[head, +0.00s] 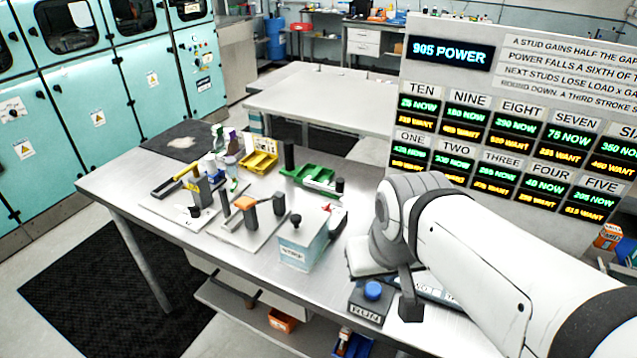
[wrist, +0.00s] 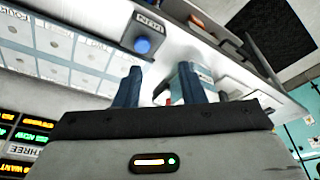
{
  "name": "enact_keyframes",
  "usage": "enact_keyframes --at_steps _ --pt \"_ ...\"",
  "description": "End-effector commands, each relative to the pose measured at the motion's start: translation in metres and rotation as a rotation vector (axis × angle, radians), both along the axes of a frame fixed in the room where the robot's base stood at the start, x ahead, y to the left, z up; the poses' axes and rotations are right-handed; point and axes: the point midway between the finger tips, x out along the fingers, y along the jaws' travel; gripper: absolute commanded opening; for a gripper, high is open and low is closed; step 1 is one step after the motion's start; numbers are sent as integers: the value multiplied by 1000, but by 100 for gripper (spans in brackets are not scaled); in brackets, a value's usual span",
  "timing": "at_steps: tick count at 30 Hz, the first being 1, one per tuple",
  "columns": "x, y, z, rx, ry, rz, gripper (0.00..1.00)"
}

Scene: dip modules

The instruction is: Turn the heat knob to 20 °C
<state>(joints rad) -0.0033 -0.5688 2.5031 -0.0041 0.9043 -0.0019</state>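I cannot make out any knob marked heat or a 20 °C scale in either view.
A pale box with a black knob on top (head: 303,245), grey plates with levers (head: 250,232), a green tray (head: 312,174) and a yellow bin (head: 259,162) stand on the metal table (head: 120,180). A large display board (head: 450,85) stands behind. A pale-blue panel (wrist: 80,62) lies beside the button.

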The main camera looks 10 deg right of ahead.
Motion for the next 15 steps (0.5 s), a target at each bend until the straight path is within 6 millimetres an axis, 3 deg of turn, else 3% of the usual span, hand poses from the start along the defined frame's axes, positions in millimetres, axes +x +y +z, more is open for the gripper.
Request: enact_keyframes --at_steps 5,8,11,15 --pt "3 0 1 1 3 -4 45" --pt "16 0 6 7 14 -22 48" --pt "42 8 14 18 36 -56 48" --pt "98 8 22 40 79 -142 48"
